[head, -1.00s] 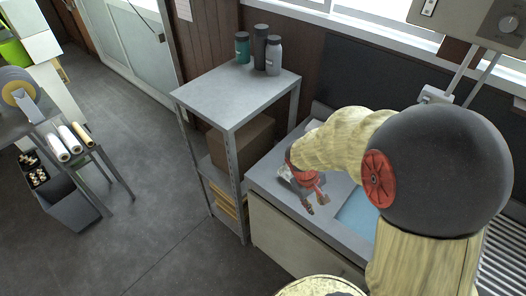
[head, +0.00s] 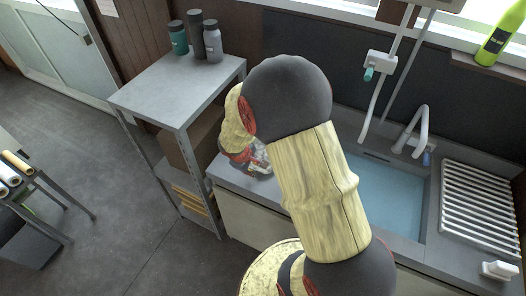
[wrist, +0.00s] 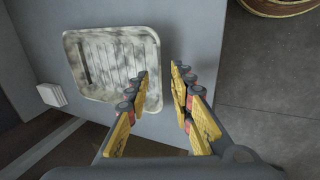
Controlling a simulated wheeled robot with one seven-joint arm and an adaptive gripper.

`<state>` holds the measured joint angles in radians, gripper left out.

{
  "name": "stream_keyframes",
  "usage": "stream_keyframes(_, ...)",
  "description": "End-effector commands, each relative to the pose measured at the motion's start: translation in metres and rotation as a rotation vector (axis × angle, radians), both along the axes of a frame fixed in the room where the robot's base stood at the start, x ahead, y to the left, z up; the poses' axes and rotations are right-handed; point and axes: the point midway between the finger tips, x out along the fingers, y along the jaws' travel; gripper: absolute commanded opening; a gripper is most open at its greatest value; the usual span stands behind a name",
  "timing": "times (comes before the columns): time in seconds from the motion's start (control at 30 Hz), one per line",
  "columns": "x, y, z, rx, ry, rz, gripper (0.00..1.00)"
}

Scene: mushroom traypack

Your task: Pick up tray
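In the wrist view, a pale, mottled rectangular tray (wrist: 112,42) with rounded corners and a ribbed bottom lies on a grey surface. My gripper (wrist: 159,76) is open, with its two yellow-padded fingers apart. In the picture, the tray's right edge falls between the fingertips. One finger overlaps the tray's lower right part and the other is just beyond the rim. I cannot tell the height gap, and nothing is seen gripped. In the head view, my arm mostly hides my gripper over the counter's left end, and the tray is not clearly visible.
The grey counter (head: 234,178) holds a sink (head: 385,195) with a tap (head: 420,125) and a draining rack (head: 480,205). A metal shelf (head: 180,92) with several bottles stands close left of my arm. A small white block (wrist: 52,95) lies beside the tray. Open floor is at left.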

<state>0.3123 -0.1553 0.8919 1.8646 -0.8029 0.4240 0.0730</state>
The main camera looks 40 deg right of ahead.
Motion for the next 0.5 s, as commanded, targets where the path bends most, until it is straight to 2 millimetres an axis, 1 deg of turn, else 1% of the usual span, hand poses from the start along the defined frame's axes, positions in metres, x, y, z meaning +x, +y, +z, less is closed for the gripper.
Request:
stream_keyframes(0.03, -0.001, -0.004, -0.010, 0.000, 0.002, -0.001, 0.23)
stream_keyframes(0.1, 0.001, -0.007, -0.019, 0.001, 0.001, 0.000, 0.23)
stream_keyframes(0.17, 0.002, -0.009, -0.023, 0.000, 0.000, 0.000, 0.23)
stream_keyframes(0.5, 0.003, -0.010, -0.024, 0.000, -0.001, 0.000, 0.23)
